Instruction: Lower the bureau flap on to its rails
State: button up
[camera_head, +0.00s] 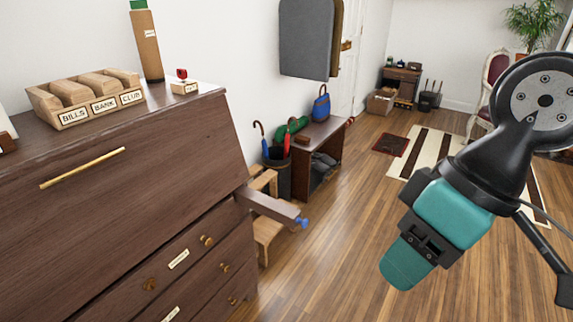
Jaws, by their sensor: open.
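The bureau (228,251) of dark wood fills the left side. Its flap (150,175) is up and shut, sloping back, with a long brass bar handle (82,167) across its upper part. One rail (268,206) sticks out from the bureau's right front below the flap, with a blue knob (302,222) on its end. No second rail shows in this view. My gripper (403,266), teal and black, hangs over the floor at the right, well clear of the flap and rail. It is open, with nothing seen in it; its fingertips are hard to make out.
On the bureau top stand a wooden letter rack (84,101), a tall brown box (147,46) and a small stamp (184,86). Below are drawers with brass knobs. A wooden chair (262,229), umbrella stand and low bench stand behind the rail. Floor between bureau and gripper is clear.

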aim_at(70, 227)
jog(key=u, duration=1.3)
jog(key=k, duration=0.5)
jog(key=z, duration=1.1)
jog(key=i, duration=1.05)
jog(key=u, duration=1)
